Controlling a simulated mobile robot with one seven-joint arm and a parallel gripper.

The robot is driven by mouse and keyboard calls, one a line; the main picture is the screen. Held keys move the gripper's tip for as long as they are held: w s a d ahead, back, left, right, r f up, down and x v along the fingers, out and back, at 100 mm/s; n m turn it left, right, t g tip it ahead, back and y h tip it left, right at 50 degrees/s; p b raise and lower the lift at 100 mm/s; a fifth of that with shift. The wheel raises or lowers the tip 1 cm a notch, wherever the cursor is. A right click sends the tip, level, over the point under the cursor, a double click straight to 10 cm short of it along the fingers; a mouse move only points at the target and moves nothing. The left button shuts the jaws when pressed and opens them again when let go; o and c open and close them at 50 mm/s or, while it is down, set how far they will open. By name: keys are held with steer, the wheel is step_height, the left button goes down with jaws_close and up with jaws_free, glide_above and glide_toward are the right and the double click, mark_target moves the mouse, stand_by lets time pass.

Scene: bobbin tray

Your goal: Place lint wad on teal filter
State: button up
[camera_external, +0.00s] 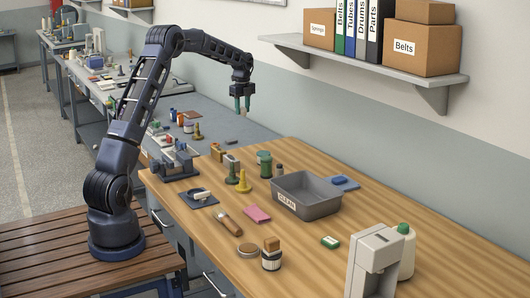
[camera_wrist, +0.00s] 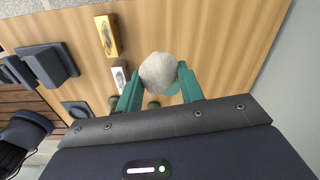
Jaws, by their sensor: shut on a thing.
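My gripper (camera_external: 242,106) is raised above the far part of the wooden table, its teal fingers pointing down. In the wrist view, my gripper (camera_wrist: 159,90) is shut on a pale grey, rounded lint wad (camera_wrist: 157,70), held at the fingertips. The wad (camera_external: 243,114) shows only as a small light bit below the fingers in the external view. A green-teal upright cylinder (camera_external: 264,164), which looks like the teal filter, stands on the table below and right of my gripper.
Green (camera_external: 232,174) and yellow (camera_external: 246,181) spools stand left of the cylinder, near an orange box (camera_external: 217,151) and a grey box (camera_external: 231,162). A grey bin (camera_external: 318,207) stands to the right.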

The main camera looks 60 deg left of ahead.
steer(key=shift+d+r, duration=0.1)
steer(key=shift+r, duration=0.4)
step_height(320, 180, up, 5)
steer(key=m, duration=0.2)
glide_above(263, 153)
step_height(263, 153, down, 19)
steer(key=shift+w+f, duration=0.1)
steer(key=shift+f, duration=0.1)
steer(key=shift+f, duration=0.1)
steer(key=o, duration=0.9)
